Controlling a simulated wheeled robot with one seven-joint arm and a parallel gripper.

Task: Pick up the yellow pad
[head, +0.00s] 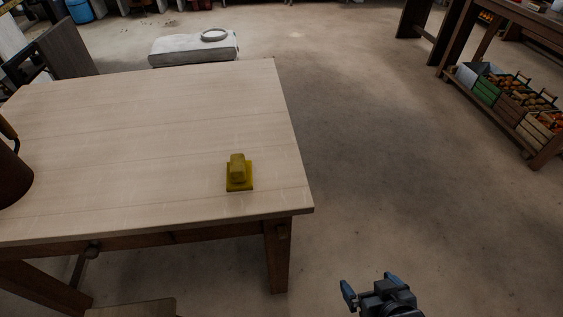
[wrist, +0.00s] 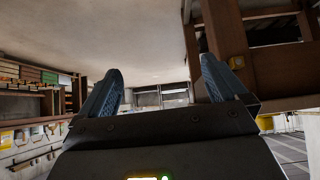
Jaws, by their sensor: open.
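The yellow pad (head: 239,186) lies flat on the wooden table (head: 150,130), near its right front corner, in the head view. A yellowish block (head: 237,167) stands on the pad and hides part of it. My gripper (head: 369,284) is at the bottom of the head view, to the right of the table and apart from it. In the wrist view my gripper (wrist: 160,85) is open, with nothing between its two blue fingers. The pad does not show in the wrist view.
A dark brown container (head: 14,178) stands at the table's left edge. A stool-like top (head: 132,307) is below the table's front. A white padded block (head: 194,49) with a ring lies behind the table. Shelves with crates (head: 509,97) are at right. The floor between is clear.

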